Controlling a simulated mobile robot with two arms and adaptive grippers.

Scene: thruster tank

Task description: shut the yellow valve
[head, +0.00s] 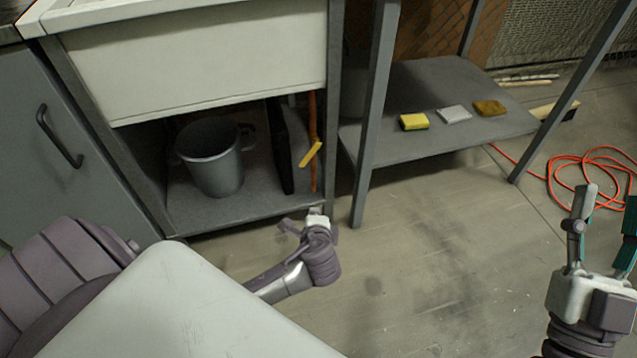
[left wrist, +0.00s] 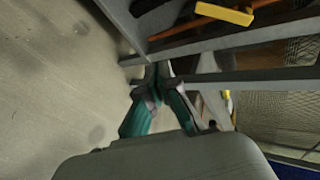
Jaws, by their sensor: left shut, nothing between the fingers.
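The yellow valve (head: 311,154) is a short flat lever on a vertical orange pipe (head: 313,108) inside the open cabinet under the sink. The lever slants across the pipe, its lower end to the left. It also shows at the top of the left wrist view (left wrist: 224,13), with the pipe (left wrist: 185,28) beside it. My left gripper (head: 305,220) is low in front of the cabinet, below the lever and apart from it. In the left wrist view its fingertips (left wrist: 160,70) are together and empty. My right gripper (head: 604,215) is open and empty at the far right.
A grey bucket (head: 212,160) and a dark upright panel (head: 283,145) stand left of the pipe. A grey post (head: 334,110) borders the opening on the right. A shelf (head: 440,135) holds sponges. An orange cable (head: 590,172) lies on the floor.

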